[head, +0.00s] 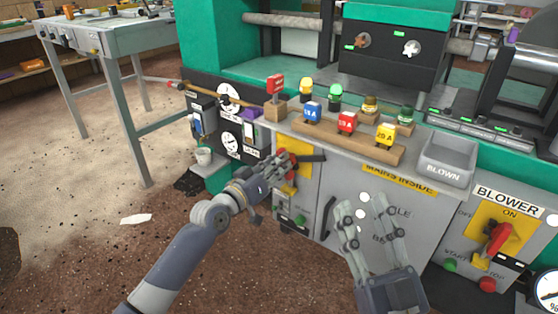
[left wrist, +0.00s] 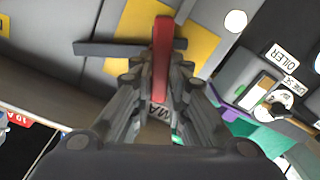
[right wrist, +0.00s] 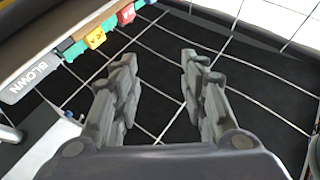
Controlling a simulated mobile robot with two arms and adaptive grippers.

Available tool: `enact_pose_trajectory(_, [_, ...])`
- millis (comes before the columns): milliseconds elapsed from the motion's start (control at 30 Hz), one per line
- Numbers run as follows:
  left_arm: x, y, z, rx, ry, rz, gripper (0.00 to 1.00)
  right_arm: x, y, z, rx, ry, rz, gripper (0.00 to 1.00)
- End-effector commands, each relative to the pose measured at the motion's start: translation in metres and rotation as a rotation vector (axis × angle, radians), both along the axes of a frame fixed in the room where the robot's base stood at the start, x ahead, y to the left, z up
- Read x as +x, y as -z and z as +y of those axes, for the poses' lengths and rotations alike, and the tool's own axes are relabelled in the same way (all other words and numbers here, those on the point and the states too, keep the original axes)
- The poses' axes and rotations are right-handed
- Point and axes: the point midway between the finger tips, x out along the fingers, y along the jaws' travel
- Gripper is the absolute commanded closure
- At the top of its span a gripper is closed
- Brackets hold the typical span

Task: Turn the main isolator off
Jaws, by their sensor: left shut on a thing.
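The main isolator has a red handle (head: 283,157) on a yellow plate (head: 304,170) at the left of the grey cabinet front. My left gripper (head: 277,165) is at this handle and partly hides it. In the left wrist view the red handle (left wrist: 162,55) stands between the fingers of my left gripper (left wrist: 160,75), which are shut on it. A dark bar (left wrist: 108,48) crosses at the handle, over the yellow plate (left wrist: 200,42). My right gripper (head: 362,205) is open and empty in front of the cabinet; it also shows open in the right wrist view (right wrist: 157,62).
A similar red blower handle (head: 497,238) sits on a yellow plate at the right. A wooden rack (head: 340,135) with coloured plugs and a grey BLOWN bin (head: 447,160) stand on the ledge above. A grey table (head: 130,40) is at the back left. Floor at the lower left is mostly clear.

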Motion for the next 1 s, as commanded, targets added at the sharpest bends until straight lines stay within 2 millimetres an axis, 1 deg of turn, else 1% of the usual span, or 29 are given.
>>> enact_pose_trajectory(100, [0.001, 0.000, 0.001, -0.093, -0.001, 0.069, 1.00, 0.009, 0.016, 0.000, -0.030, 0.006, 0.103, 0.60])
enact_pose_trajectory(200, [0.001, 0.001, 0.002, -0.170, -0.001, 0.124, 1.00, 0.014, 0.030, -0.001, -0.049, 0.011, 0.172, 0.60])
enact_pose_trajectory(400, [0.003, 0.003, 0.004, -0.324, -0.001, 0.236, 1.00, 0.019, 0.052, -0.003, -0.078, 0.017, 0.281, 0.60])
enact_pose_trajectory(733, [0.004, 0.007, 0.006, -0.578, -0.002, 0.421, 1.00, 0.021, 0.082, -0.006, -0.119, 0.026, 0.435, 0.60])
enact_pose_trajectory(1000, [0.005, 0.009, 0.006, -0.761, -0.001, 0.555, 1.00, 0.019, 0.109, -0.010, -0.153, 0.033, 0.569, 0.60])
